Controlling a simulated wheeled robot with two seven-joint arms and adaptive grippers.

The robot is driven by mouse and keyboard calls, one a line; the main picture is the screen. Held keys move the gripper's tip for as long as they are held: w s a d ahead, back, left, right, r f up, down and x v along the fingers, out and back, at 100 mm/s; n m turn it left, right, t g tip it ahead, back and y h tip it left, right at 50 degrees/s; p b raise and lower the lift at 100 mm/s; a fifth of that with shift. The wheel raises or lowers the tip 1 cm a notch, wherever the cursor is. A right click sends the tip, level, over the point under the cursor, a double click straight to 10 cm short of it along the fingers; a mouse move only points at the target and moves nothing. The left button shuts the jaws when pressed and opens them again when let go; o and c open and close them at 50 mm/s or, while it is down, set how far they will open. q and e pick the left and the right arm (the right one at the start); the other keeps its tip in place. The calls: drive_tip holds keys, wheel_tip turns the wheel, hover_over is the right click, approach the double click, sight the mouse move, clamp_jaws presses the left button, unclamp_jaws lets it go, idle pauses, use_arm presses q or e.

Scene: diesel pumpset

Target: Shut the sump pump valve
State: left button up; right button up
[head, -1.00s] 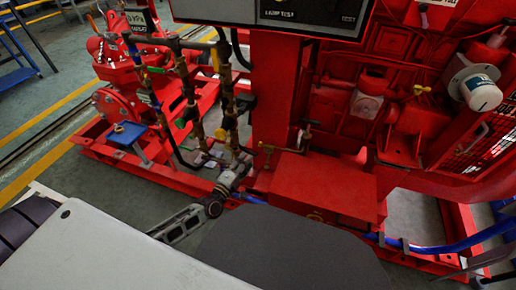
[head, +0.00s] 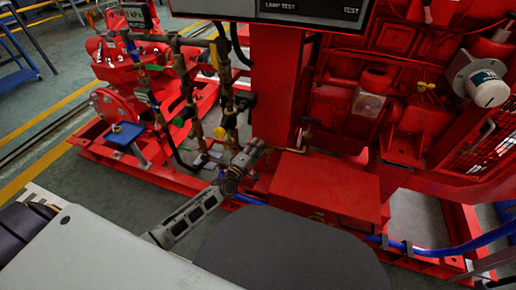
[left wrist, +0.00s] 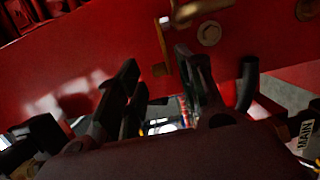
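My left gripper (head: 256,147) reaches up to the red post beside the red box, in front of a small brass fitting seen there earlier. In the left wrist view its two dark fingers (left wrist: 156,62) are apart with nothing between them. A brass piece with a light end (left wrist: 165,45) stands on the red face just beyond the fingertips, apparently not gripped. A blurred brass lever (left wrist: 200,10) is at the top edge. No label naming the sump pump valve is readable, so I cannot tell which valve it is. My right gripper is not clearly visible.
Brass pipework with a yellow-handled valve (head: 219,132) stands just left of my gripper. Another small brass valve (head: 306,128) is above the red box (head: 325,187). A blue hose (head: 430,250) runs low at right. A "MAIN" tag (left wrist: 305,134) shows in the left wrist view.

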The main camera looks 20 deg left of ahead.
use_arm(q)
drive_tip(key=shift+w+d, duration=0.1)
drive_tip(key=shift+w, duration=0.55)
use_arm(e)
drive_tip(key=shift+w, duration=0.2)
use_arm(q)
drive_tip(key=shift+c, duration=0.3)
clamp_jaws()
use_arm(e)
drive_tip(key=shift+s+a+f, duration=0.1)
drive_tip(key=shift+s+f, duration=0.05)
drive_tip(key=shift+f, duration=0.1)
